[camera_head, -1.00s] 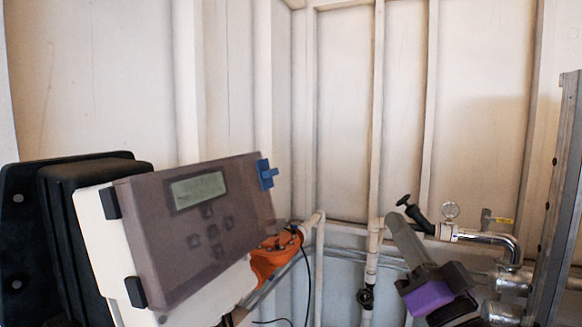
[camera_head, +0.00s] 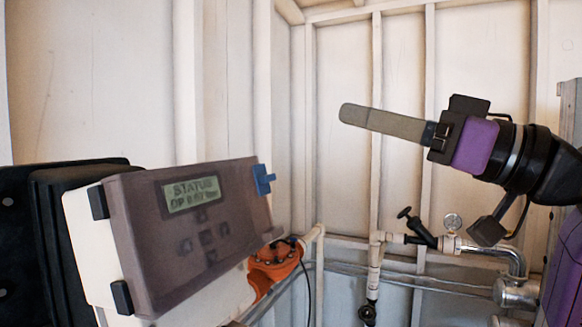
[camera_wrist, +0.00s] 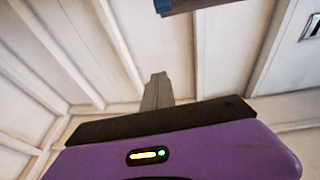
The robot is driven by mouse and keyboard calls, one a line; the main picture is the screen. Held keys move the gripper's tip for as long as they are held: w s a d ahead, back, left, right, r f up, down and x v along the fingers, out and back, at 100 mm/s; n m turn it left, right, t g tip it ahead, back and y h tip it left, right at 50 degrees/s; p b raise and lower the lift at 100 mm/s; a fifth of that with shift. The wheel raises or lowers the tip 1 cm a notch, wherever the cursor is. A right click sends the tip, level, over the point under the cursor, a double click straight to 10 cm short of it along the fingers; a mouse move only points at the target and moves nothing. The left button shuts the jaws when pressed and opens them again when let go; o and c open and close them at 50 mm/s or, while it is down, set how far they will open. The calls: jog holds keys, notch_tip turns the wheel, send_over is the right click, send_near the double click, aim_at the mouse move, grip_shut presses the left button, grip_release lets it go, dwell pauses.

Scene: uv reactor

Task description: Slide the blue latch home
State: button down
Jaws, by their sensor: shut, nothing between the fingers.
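The blue latch (camera_head: 263,180) sits on the upper right edge of the tilted brown-fronted control box (camera_head: 150,252). A small blue tab stands out from it to the right. My gripper (camera_head: 350,114) is shut and empty. Its grey fingers point left, above and to the right of the latch, with a clear gap in the picture between them. In the wrist view, the shut fingers (camera_wrist: 158,80) point up the picture, and part of the blue latch (camera_wrist: 163,6) shows at the top edge, beyond the fingertips, beside a brown edge of the box.
Pipes, a black-handled valve (camera_head: 418,228) and a gauge (camera_head: 452,222) stand at the lower right. The air between latch and fingertips looks free.

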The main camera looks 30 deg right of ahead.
jog(key=shift+s+a+f+n+g, duration=0.2)
jog(key=shift+a+f+g, duration=0.3)
jog(key=shift+f, duration=0.2)
jog(key=shift+s+a+f+n+g, duration=0.1)
jog(key=shift+a+f+n+g, duration=0.1)
jog(key=shift+a+f+g, duration=0.35)
jog(key=shift+w+d+f, duration=0.1)
jog(key=shift+d, duration=0.05)
jog(key=r+p, duration=0.1)
jog(key=p, duration=0.1)
send_over(256, 182)
jog(key=s+d, duration=0.1)
jog(key=d, duration=0.2)
jog(key=shift+s+d+f, duration=0.15)
jog(key=shift+s+f, duration=0.05)
jog(key=shift+f, duration=0.8)
jog(key=shift+s+d+f, duration=0.1)
jog(key=shift+s+f, duration=0.05)
jog(key=shift+f, duration=0.85)
